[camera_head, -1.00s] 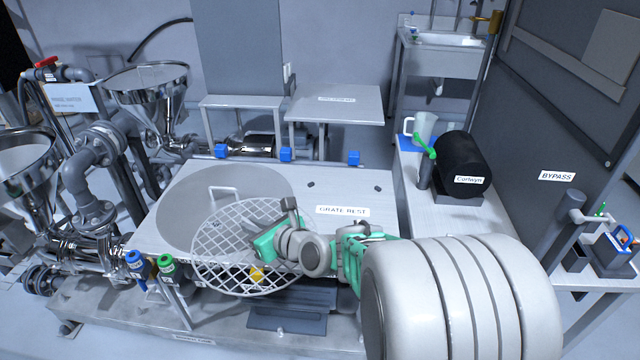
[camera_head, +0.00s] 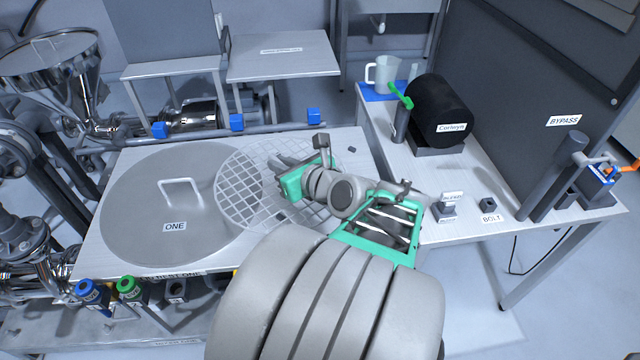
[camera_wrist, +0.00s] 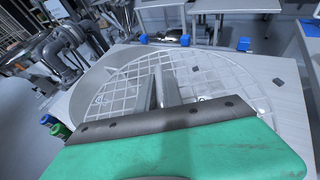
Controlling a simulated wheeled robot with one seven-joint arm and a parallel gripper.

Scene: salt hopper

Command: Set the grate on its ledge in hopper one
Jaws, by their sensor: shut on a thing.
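The grate (camera_head: 246,192) is a round white wire lattice to the right of the disc marked ONE, overlapping its edge in the picture. My gripper (camera_head: 282,162) is shut on the grate, and its fingers cross the lattice in the wrist view (camera_wrist: 155,90). I cannot tell how far the grate is above the bench top. Hopper one shows as a flat grey disc (camera_head: 130,200) with a bar handle and a ONE label, set in the left of the bench. The ledge is not visible.
Blue and green capped posts (camera_head: 129,288) stand along the front edge. Blue blocks (camera_head: 236,122) sit on the back rail. A side bench at right holds a black cylinder (camera_head: 438,108) and a clear jug (camera_head: 383,73). A funnel (camera_head: 50,60) and pipes crowd the left.

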